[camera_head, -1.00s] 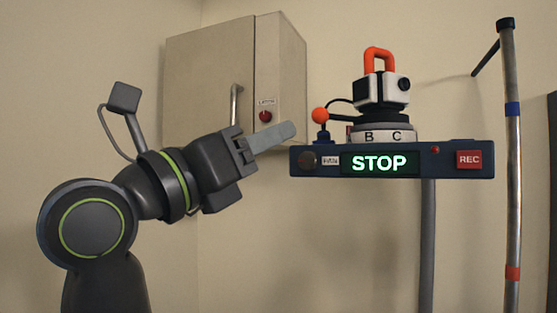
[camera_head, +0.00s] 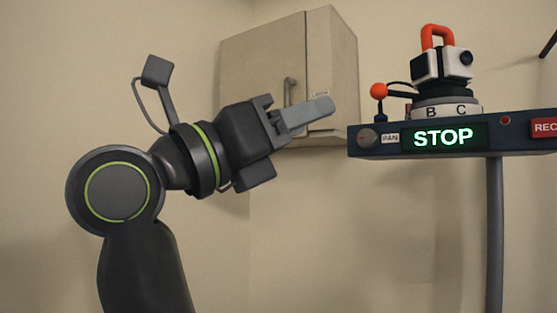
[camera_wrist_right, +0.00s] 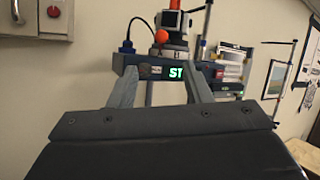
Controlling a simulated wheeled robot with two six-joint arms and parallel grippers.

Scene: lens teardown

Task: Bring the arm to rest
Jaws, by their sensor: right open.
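My right gripper (camera_head: 318,111) reaches in from the left in the head view, held out in the air in front of the wall cabinet's lower edge. Nothing shows between its fingers. In the right wrist view its two fingers (camera_wrist_right: 160,92) stand apart, with the console behind them. The dark blue console (camera_head: 375,140) has a lit STOP display (camera_head: 444,137) and lies to the right of the fingertips, with a gap in the head view. My left gripper is not in view.
A black and white camera head with an orange handle (camera_head: 437,36) sits on the console above a lettered ring. An orange ball lever (camera_head: 379,90) stands left of it. A beige cabinet (camera_head: 265,60) hangs behind the arm. A red button (camera_wrist_right: 54,12) shows in the wrist view.

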